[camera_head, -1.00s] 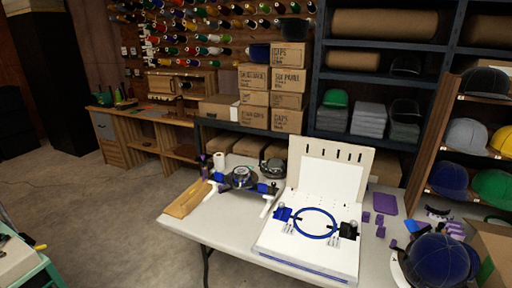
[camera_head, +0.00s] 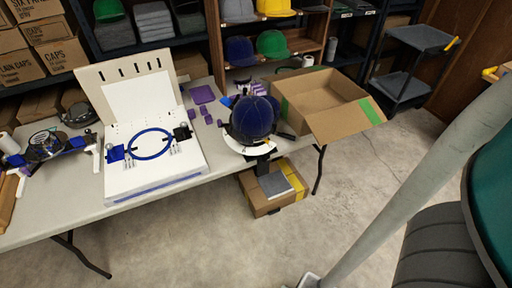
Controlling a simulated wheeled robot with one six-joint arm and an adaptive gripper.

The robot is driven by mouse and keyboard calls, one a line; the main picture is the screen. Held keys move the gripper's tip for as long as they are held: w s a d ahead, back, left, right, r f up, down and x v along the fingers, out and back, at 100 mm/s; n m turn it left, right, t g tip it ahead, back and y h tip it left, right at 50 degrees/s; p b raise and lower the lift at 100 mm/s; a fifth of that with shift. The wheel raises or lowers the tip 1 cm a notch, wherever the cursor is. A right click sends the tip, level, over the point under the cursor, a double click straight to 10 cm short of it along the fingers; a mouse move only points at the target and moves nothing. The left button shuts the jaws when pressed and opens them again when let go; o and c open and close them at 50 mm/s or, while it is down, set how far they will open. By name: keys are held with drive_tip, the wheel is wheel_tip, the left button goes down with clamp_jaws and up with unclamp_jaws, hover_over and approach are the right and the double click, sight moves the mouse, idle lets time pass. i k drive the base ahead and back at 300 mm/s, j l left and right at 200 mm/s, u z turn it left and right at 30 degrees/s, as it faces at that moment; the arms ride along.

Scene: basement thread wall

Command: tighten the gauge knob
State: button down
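No gauge knob can be told for sure at this size. A white hooping board (camera_head: 155,180) with a blue ring (camera_head: 152,144) lies on the table, its upright back panel (camera_head: 128,85) behind it. A blue clamp (camera_head: 115,153) sits left of the ring and a black one (camera_head: 182,132) right of it. A fixture (camera_head: 45,143) with dark and blue parts stands at the table's left. A blue cap (camera_head: 254,118) sits on a stand with a white brim-shaped plate at the table's right end. My gripper is not in view.
The table (camera_head: 90,205) has a bare front strip. An open cardboard box (camera_head: 325,100) is right of the cap, and a smaller box (camera_head: 272,187) is below the table end. A dark cart (camera_head: 415,65) stands at the back right. The concrete floor (camera_head: 230,245) in front is clear.

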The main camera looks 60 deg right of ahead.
sight(267, 158)
drive_tip(key=j+z, duration=0.1)
drive_tip(key=z, duration=0.3)
drive_tip(key=k+z, duration=0.15)
drive_tip(key=z, duration=0.25)
drive_tip(key=k+j+z, duration=0.1)
drive_tip(key=z, duration=0.3)
drive_tip(key=k+z, duration=0.1)
drive_tip(key=z, duration=0.3)
